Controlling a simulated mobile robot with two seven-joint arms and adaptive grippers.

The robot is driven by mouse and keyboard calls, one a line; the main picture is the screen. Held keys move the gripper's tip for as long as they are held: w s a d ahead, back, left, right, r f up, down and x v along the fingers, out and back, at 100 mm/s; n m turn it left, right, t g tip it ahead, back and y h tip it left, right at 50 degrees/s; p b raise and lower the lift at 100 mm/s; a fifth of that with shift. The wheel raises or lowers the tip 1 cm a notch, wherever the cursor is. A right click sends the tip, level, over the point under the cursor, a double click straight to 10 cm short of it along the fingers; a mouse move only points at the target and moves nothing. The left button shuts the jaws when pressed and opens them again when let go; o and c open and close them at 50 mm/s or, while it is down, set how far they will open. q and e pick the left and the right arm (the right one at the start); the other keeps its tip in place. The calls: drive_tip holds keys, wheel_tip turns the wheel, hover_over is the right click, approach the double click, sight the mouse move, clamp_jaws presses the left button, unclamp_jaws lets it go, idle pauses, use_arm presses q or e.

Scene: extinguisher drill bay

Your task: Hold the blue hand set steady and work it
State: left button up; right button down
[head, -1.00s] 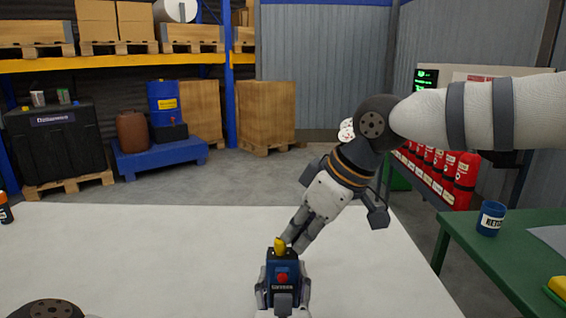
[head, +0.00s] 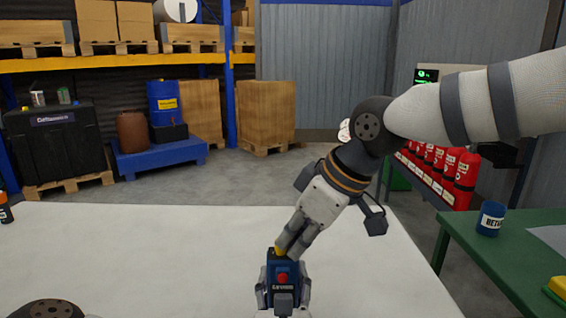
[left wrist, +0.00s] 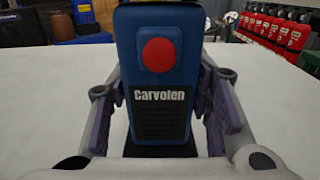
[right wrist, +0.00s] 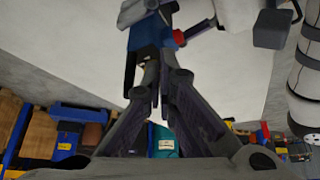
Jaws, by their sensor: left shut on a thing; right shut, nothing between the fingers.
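The blue hand set (head: 283,270) stands upright over the white table top, with a red button and a dark ribbed lower front. The left wrist view shows the hand set (left wrist: 155,75) close up between the fingers. My left gripper (head: 283,293) is shut on its sides. My right gripper (head: 284,249) is shut and empty, its fingertips at the top of the set beside the yellow part (head: 277,253), which they partly hide. I cannot tell whether they touch. In the right wrist view the closed fingers (right wrist: 155,85) overlap the hand set.
The white table (head: 130,255) is mostly clear around the set. A green table (head: 490,255) at the right bears a blue cup (head: 490,218). Red extinguishers (head: 464,178) stand on a rack behind. An orange-and-black item (head: 4,210) stands at the left edge.

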drive_tip(key=shift+s+d, duration=0.25)
wheel_tip(320, 180, up, 6)
idle(0.5)
wheel_tip(320, 180, down, 6)
drive_tip(key=w+d, duration=0.1)
drive_tip(key=shift+w, duration=0.3)
idle(0.4)
